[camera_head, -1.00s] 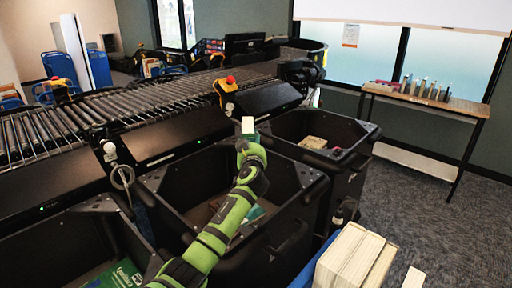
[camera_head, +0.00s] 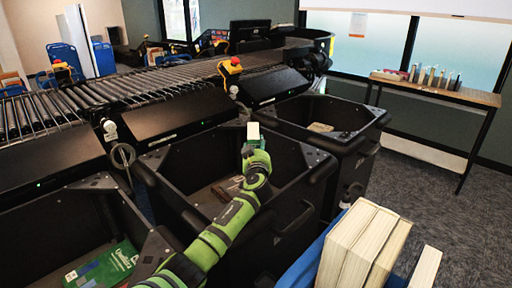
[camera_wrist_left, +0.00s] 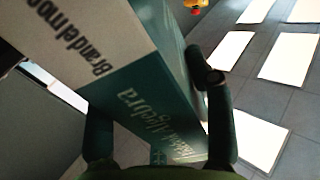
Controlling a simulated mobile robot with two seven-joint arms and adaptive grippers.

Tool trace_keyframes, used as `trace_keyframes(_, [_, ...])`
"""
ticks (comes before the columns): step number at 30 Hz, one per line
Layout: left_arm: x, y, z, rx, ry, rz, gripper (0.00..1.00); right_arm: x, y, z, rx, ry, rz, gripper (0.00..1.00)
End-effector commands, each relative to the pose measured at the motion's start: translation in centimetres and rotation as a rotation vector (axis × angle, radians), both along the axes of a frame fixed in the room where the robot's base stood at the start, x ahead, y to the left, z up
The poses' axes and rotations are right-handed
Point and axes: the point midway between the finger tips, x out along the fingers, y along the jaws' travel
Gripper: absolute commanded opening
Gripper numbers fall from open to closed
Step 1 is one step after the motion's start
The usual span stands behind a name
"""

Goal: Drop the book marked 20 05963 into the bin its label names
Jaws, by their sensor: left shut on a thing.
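My left gripper (camera_head: 254,147) is shut on a book (camera_head: 253,131) with a pale cover and a teal spine. In the left wrist view the book (camera_wrist_left: 150,85) sits between the two fingers, with "Algebra" lettering on the teal part. The number 20 05963 is not readable. In the head view the held book appears over the back right part of the middle black bin (camera_head: 298,222). Other black bins stand to the left (camera_head: 35,212) and right (camera_head: 360,143). No bin label is readable. My right gripper is not in view.
A green book (camera_head: 105,266) lies in the left bin, and another book (camera_head: 320,127) in the right one. A roller conveyor (camera_head: 130,92) runs behind the bins. Thick pale books (camera_head: 350,245) stand in a blue container (camera_head: 312,262) at front right. A table (camera_head: 440,92) stands farther right.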

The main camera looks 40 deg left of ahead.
Motion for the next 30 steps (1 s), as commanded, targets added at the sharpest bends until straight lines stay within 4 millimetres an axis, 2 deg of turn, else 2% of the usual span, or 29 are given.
trace_keyframes(8, [0.0,0.0,0.1,0.003,-0.004,0.000,0.00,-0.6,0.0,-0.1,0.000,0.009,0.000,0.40])
trace_keyframes(9, [0.0,0.0,0.1,0.003,-0.004,0.000,0.57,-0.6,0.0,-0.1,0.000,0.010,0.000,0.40])
trace_keyframes(11, [0.0,0.0,0.1,0.003,-0.004,0.000,0.80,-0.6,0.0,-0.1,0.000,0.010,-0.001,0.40])
trace_keyframes(23, [0.0,0.0,0.0,-0.002,0.001,0.000,0.80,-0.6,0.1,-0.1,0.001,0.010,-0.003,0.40])
trace_keyframes(26, [0.0,0.0,1.1,-0.002,-0.003,0.001,0.80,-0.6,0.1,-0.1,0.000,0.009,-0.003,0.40])
trace_keyframes(30, [0.0,0.0,3.9,-0.001,-0.008,0.000,0.80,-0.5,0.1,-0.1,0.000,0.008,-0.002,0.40])
